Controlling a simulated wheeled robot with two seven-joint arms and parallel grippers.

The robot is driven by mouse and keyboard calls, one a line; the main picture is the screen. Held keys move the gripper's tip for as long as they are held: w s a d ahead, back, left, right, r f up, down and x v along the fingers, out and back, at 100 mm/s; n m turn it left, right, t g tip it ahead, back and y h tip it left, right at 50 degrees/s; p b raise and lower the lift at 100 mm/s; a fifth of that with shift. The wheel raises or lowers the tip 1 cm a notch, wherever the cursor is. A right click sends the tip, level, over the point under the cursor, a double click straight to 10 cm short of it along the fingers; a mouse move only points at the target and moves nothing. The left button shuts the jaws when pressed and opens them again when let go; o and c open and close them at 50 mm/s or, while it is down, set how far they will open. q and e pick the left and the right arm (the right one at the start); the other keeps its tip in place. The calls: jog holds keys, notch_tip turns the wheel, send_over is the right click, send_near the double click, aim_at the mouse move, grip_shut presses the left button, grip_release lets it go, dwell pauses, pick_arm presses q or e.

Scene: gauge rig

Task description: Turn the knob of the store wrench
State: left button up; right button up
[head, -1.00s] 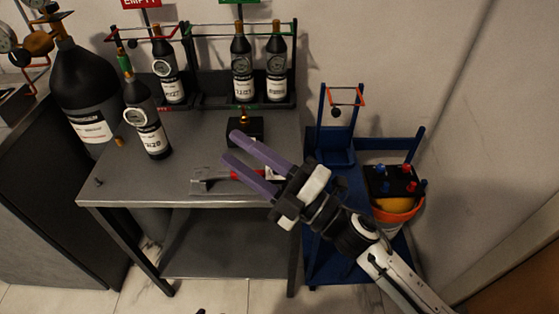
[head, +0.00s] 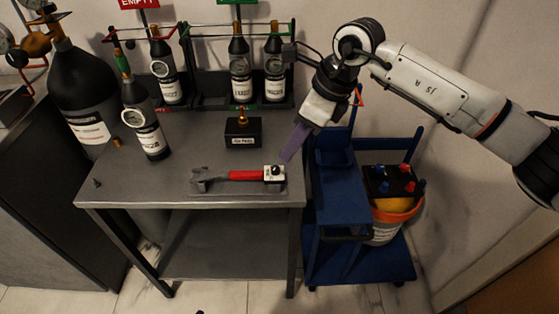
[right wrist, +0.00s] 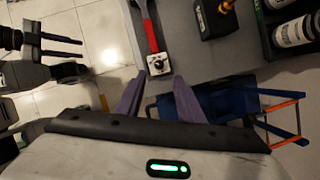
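The store wrench (head: 243,175) lies on the grey table near its front right. It has a grey jaw at left, a red handle and a white block with a black knob (head: 276,170) at its right end. The knob also shows in the right wrist view (right wrist: 158,62). My right gripper (head: 289,158) hangs above the table's right edge, just up and right of the knob, fingers pointing down. In the right wrist view its two purple fingers are apart with nothing between them, the knob beyond their tips. My left gripper (right wrist: 82,49) shows there at left, fingers apart and empty.
A black block with a brass fitting (head: 243,132) stands behind the wrench. A bottle with a gauge (head: 148,125) stands at left, and racked bottles (head: 240,75) line the back. A blue cart (head: 345,190) with a bucket (head: 385,232) adjoins the table's right side.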

aim_at(276, 168)
jog(key=x, duration=0.8)
jog(key=shift+a+f, duration=0.1)
jog(key=shift+a, duration=0.05)
grip_shut()
